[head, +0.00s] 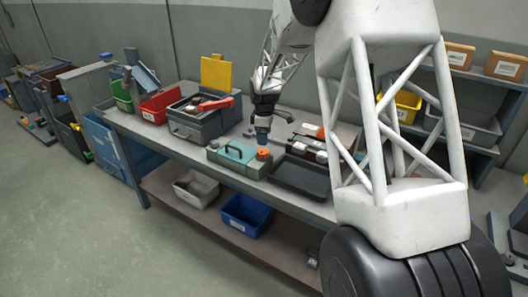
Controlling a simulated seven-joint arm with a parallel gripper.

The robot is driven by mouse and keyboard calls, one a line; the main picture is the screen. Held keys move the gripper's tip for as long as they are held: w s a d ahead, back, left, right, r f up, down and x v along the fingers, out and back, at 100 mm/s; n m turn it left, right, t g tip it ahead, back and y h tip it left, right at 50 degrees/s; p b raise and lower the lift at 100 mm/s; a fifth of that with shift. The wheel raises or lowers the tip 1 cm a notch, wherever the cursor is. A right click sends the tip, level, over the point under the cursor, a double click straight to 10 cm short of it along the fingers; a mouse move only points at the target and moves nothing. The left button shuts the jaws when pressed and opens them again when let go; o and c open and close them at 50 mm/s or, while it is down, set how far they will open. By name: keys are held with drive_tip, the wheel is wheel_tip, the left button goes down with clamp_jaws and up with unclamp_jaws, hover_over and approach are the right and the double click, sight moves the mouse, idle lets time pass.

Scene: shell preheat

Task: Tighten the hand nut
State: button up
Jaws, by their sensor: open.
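My gripper (262,138) points down over the workbench, just above an orange round knob (263,154) that may be the hand nut. The knob sits at the right end of a teal case-like unit (226,153) with a dark handle. My gripper is open. At this size I cannot tell whether its fingers touch the knob or are around it.
A black tray (298,178) lies right of the teal unit. A grey box (193,125) with a red-handled part and a raised yellow lid (215,73) stands to its left. Red (160,106) and green bins (121,96) are further left. My arm covers the bench's right end.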

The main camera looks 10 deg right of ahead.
sight(264, 151)
drive_tip(key=shift+f, duration=0.15)
drive_tip(key=shift+f, duration=3.75)
drive_tip(key=shift+c, duration=0.3)
drive_tip(key=c, duration=0.9)
drive_tip(key=shift+o, duration=0.2)
